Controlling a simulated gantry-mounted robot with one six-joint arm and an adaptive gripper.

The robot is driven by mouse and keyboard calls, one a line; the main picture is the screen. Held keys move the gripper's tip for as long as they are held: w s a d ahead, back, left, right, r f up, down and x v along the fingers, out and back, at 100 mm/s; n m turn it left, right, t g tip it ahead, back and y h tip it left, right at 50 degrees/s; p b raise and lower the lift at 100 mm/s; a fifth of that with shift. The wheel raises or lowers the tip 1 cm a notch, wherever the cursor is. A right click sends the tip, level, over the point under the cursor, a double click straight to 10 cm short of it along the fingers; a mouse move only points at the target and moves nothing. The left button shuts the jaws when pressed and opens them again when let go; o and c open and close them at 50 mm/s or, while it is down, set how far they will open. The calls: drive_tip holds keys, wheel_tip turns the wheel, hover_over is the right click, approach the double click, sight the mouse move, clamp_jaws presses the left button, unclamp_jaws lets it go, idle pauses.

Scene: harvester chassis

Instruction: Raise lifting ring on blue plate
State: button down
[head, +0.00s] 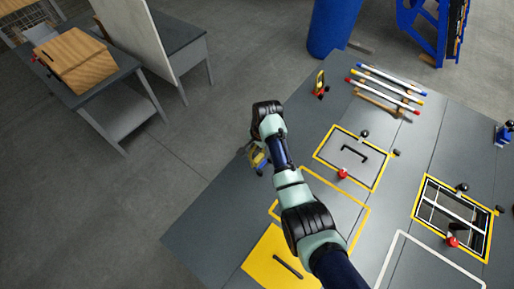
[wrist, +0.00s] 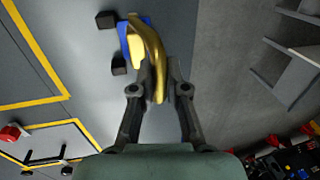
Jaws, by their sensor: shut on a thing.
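The lifting ring (wrist: 156,62) is a yellow curved bar on the blue plate (wrist: 123,38) in the wrist view. It stands out from the plate towards my camera; its exact tilt is hard to tell. My gripper (wrist: 158,84) is shut on the ring, one finger on each side. Black blocks (wrist: 106,20) sit beside the plate. In the head view my gripper (head: 256,158) is at the left edge of the grey chassis deck, where the yellow ring and blue plate are small and partly hidden by my arm.
Another small yellow upright piece (head: 320,82) stands on the deck farther back, near several white rods (head: 392,86). A yellow-framed panel with a black handle (head: 352,150) and a red knob (head: 343,173) lie right of my arm. Open floor (head: 190,150) lies left of the deck.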

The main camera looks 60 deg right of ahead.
drive_tip(key=c, duration=1)
unclamp_jaws()
drive_tip(key=shift+c, duration=0.2)
drive_tip(key=shift+r, duration=0.15)
wheel_tip(320, 180, up, 7)
drive_tip(key=p, duration=0.7)
drive_tip(key=shift+p, duration=0.35)
